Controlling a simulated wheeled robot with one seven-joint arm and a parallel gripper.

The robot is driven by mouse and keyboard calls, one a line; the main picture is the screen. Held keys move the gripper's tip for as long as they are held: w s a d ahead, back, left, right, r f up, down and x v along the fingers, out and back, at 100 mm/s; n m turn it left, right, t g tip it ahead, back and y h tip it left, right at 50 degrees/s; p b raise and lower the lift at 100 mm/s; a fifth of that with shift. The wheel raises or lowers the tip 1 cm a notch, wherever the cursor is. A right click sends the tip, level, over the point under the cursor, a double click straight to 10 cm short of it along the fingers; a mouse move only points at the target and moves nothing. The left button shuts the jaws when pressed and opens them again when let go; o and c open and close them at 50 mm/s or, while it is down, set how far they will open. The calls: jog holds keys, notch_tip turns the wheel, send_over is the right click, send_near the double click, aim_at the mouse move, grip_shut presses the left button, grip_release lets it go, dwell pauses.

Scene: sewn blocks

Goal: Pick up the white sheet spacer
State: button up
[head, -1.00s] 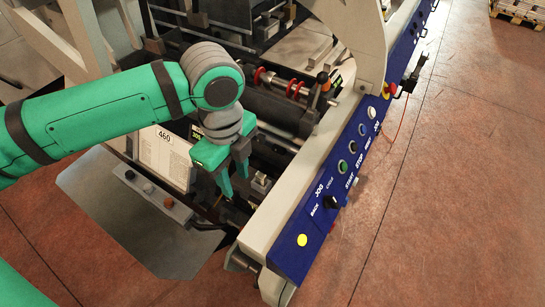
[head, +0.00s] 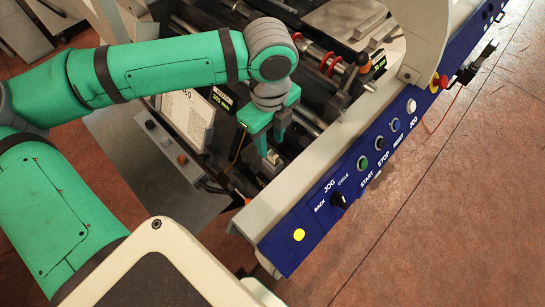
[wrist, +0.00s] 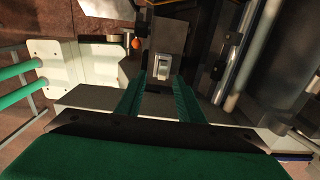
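My gripper (head: 271,148) points down over the dark inside of the machine, behind the blue control panel. In the wrist view its two green fingers (wrist: 159,80) stand apart with nothing between them near the palm. A small pale grey-white block (wrist: 162,66), which looks like the white sheet spacer, lies just beyond the fingertips and between their lines. In the head view this pale block (head: 270,164) shows just below the fingertips, small and partly hidden. I cannot tell whether a finger touches it.
The blue control panel (head: 330,188) with buttons runs along the machine's right edge, beside a cream frame rail (head: 300,178). A shaft with red rings (head: 327,64) lies behind my gripper. In the wrist view, an orange knob (wrist: 136,43) and a metal roller (wrist: 253,50) flank the block.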

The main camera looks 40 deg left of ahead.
aim_at(274, 153)
jog(key=f, duration=0.5)
jog(key=shift+w+d, duration=0.25)
jog(key=shift+w, duration=0.05)
jog(key=shift+w, duration=0.1)
grip_shut()
